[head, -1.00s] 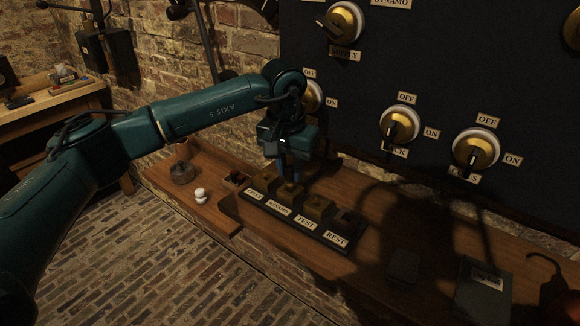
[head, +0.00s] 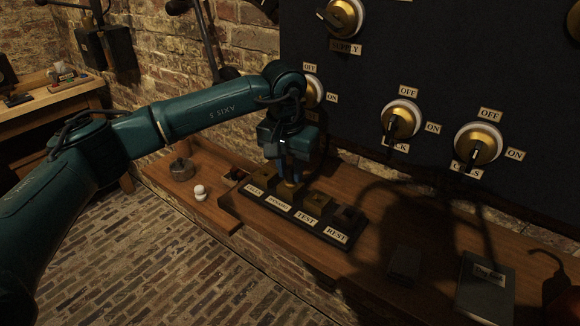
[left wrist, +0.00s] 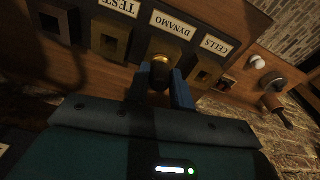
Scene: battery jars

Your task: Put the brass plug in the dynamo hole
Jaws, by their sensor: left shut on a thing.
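A dark base carries a row of blocks with holes, labelled CELLS, DYNAMO, TEST and REST. The DYNAMO block (head: 290,190) is second from the left in the head view; it also shows in the left wrist view (left wrist: 168,43). My left gripper (head: 291,175) is directly over this block, pointing down. It is shut on the plug (left wrist: 160,73), whose dark grip sits between the fingers with brass showing at the block. The fingers hide the hole, so I cannot tell how deep the plug sits. My right gripper is not in view.
The TEST block (head: 317,203) and CELLS block (head: 262,181) stand close on either side. The switch panel (head: 350,110) rises behind. A white knobbed piece (head: 200,192) and round tin (head: 181,170) stand left; a dark book (head: 484,290) lies right.

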